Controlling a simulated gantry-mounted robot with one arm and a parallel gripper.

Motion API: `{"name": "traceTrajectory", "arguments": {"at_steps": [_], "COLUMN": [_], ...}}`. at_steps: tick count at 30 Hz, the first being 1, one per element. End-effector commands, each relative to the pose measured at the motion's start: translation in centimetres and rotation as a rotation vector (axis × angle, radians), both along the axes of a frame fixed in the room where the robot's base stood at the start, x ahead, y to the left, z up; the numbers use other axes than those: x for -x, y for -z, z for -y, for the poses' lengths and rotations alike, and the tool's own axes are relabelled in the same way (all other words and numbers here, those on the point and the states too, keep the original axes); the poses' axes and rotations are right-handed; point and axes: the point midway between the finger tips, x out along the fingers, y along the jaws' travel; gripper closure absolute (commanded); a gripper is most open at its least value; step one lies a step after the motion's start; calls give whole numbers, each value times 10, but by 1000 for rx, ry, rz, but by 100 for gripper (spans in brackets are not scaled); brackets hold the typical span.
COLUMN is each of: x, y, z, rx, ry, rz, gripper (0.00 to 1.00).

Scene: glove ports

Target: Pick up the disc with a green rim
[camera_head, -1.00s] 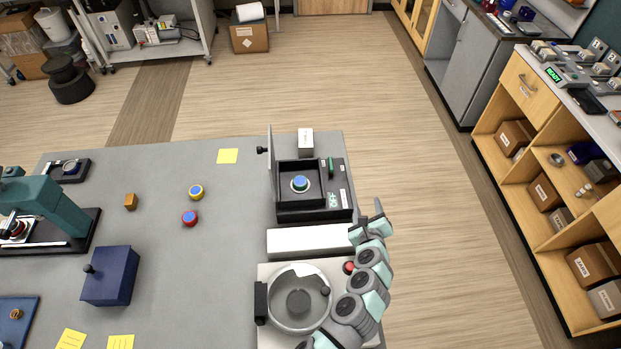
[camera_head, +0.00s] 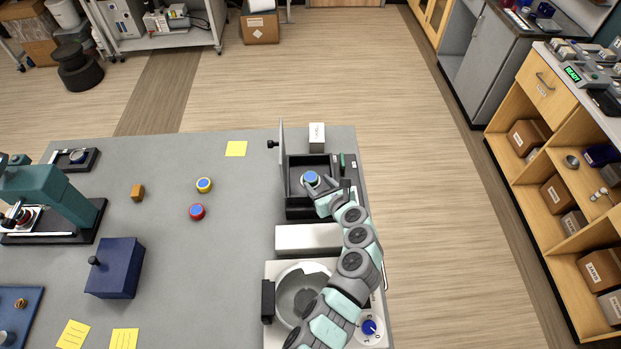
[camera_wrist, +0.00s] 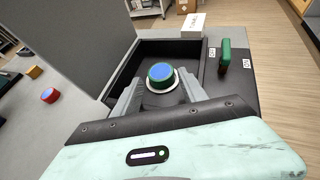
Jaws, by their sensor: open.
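The disc with a green rim (camera_wrist: 161,76) has a blue top and sits on a white round base inside an open black box (camera_wrist: 200,52). In the head view the disc (camera_head: 311,177) shows mostly its blue top. My gripper (camera_wrist: 160,90) is open, with one finger to the left and one to the right of the disc, just on the near side of it. I cannot tell whether the fingers touch it. In the head view my gripper (camera_head: 316,190) reaches into the box from the front right.
A grey lid (camera_wrist: 75,40) stands upright along the box's left side. A green switch handle (camera_wrist: 225,55) rises on its right panel. A yellow-rimmed disc (camera_head: 204,185) and a red-rimmed disc (camera_head: 197,212) lie on the table to the left. A white box (camera_head: 317,137) stands behind.

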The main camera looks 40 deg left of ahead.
Motion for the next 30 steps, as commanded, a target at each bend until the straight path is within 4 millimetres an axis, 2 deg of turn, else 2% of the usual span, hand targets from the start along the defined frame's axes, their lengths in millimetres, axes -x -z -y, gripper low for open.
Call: {"name": "traceTrajectory", "arguments": {"at_steps": [12,24,30], "x": [-13,-16,-16], "y": [21,25,25], "z": [-34,-41,-41], "rx": [1,0,0], "ry": [-2,3,3], "rz": [2,4,4], "gripper": [50,50,66]}}
